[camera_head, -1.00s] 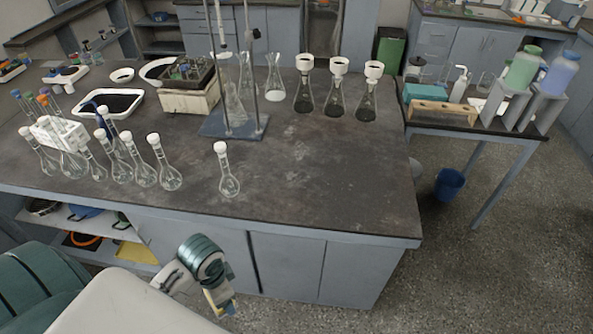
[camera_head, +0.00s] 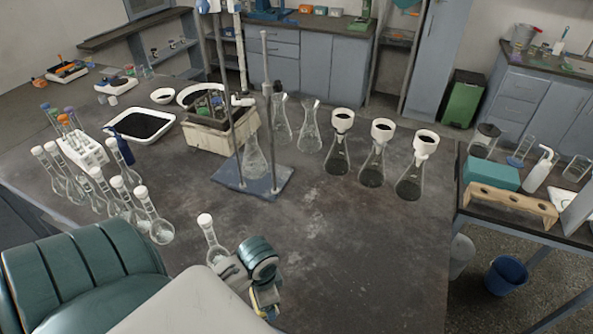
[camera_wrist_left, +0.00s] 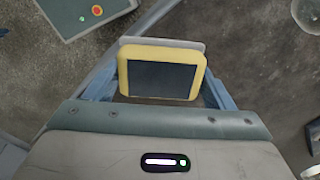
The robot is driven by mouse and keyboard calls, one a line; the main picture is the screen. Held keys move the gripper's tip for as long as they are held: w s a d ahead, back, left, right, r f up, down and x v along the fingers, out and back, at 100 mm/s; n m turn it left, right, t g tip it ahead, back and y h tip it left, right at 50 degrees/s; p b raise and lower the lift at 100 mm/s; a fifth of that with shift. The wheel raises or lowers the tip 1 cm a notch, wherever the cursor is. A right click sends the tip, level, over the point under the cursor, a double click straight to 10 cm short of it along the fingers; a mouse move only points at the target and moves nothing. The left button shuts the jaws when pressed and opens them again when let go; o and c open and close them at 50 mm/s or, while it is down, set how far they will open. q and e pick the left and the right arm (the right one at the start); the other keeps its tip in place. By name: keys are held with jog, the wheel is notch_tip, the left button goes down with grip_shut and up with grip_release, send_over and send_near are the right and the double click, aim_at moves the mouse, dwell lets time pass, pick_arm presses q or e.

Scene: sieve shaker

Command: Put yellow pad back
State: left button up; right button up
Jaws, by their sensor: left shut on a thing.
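The yellow pad (camera_wrist_left: 192,88) is in the middle of the left wrist view. It has a yellow frame and a dark face. My left gripper (camera_wrist_left: 162,88) is shut on it, with a blue finger at each side. In the head view my left gripper (camera_head: 266,305) is low in the middle, in front of the bench top, and only a small bit of yellow shows there. The rest of the pad is hidden by my arm. My right gripper is in neither view.
A flask with a white cap (camera_head: 205,221) stands close behind my left arm. More capped flasks (camera_head: 143,193), a stand (camera_head: 268,184) and funnel flasks (camera_head: 374,160) stand farther back. The right part of the dark bench top (camera_head: 370,260) is clear. A device with red and green buttons (camera_wrist_left: 78,18) shows in the left wrist view.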

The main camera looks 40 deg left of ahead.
pick_arm(q)
jog(key=w, duration=0.2)
jog(key=w+a+p, duration=0.1)
jog(key=w, duration=0.1)
jog(key=w+a+p, duration=0.1)
jog(key=w, duration=0.1)
jog(key=shift+w+r, duration=0.1)
jog(key=shift+w, duration=0.15)
jog(key=p, duration=0.2)
send_over(290, 267)
jog(key=s, duration=0.2)
jog(key=shift+w+d+f, duration=0.25)
jog(key=shift+d+f, duration=0.05)
jog(key=shift+f, duration=0.2)
jog(key=shift+w+a+f, duration=0.1)
jog(key=shift+w+a, duration=0.1)
jog(key=shift+w, duration=0.25)
jog(key=f, duration=0.1)
jog(key=f+p, duration=0.2)
jog(key=shift+w+a+f, duration=0.1)
jog(key=shift+w+f, duration=0.05)
jog(key=shift+w, duration=0.15)
jog(key=shift+f, duration=0.2)
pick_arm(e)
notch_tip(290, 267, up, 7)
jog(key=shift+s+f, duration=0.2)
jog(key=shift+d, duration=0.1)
